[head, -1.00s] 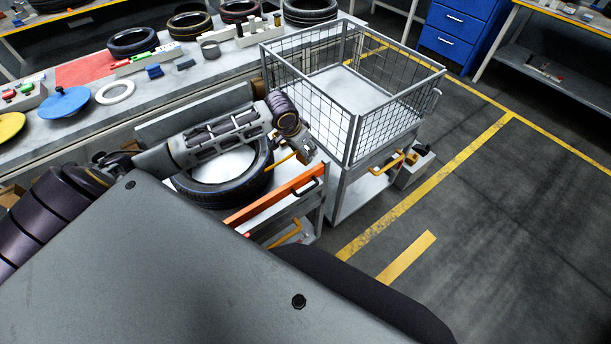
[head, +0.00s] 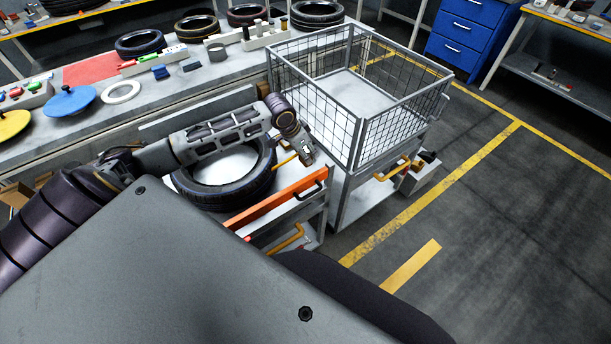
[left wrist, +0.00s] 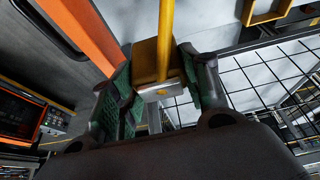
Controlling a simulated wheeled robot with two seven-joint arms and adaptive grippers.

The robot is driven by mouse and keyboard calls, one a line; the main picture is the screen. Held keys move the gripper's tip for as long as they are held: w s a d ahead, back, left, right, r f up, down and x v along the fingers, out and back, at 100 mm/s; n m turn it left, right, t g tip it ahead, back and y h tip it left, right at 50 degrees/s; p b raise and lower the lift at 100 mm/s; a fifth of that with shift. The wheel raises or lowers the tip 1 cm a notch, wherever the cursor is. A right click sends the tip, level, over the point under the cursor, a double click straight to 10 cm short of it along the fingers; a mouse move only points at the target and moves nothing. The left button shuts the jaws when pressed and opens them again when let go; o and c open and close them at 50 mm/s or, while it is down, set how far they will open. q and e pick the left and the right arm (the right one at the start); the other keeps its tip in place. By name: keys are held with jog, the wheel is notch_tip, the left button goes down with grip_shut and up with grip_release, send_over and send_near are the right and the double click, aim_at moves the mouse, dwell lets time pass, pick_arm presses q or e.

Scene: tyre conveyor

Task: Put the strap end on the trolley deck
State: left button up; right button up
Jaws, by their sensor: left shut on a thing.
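My left gripper (head: 307,157) is at the right of the tyre, close to the mesh cage's near corner. In the left wrist view its two green-padded fingers (left wrist: 160,88) are closed around the strap end (left wrist: 150,62), a yellow block with a metal tip. The yellow strap (left wrist: 167,20) runs up from it. In the head view a short piece of the strap (head: 286,161) shows beside the gripper; the strap end is not clear there. The trolley has an orange bar (head: 278,200) at its front. A black tyre (head: 215,194) lies flat on it, partly behind my arm. My right gripper is not in view.
A wire mesh cage (head: 358,97) on a grey stand is just right of the trolley. A long bench (head: 120,113) with tyres and small parts runs behind. Open floor with yellow lines (head: 465,160) lies to the right.

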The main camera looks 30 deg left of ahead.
pick_arm(q)
jog(key=shift+f, duration=2.95)
jog(key=shift+f, duration=0.1)
jog(key=shift+f, duration=1.8)
jog(key=o, duration=0.9)
jog(key=shift+f, duration=0.1)
jog(key=shift+p+v, duration=0.3)
jog(key=shift+v, duration=5.8)
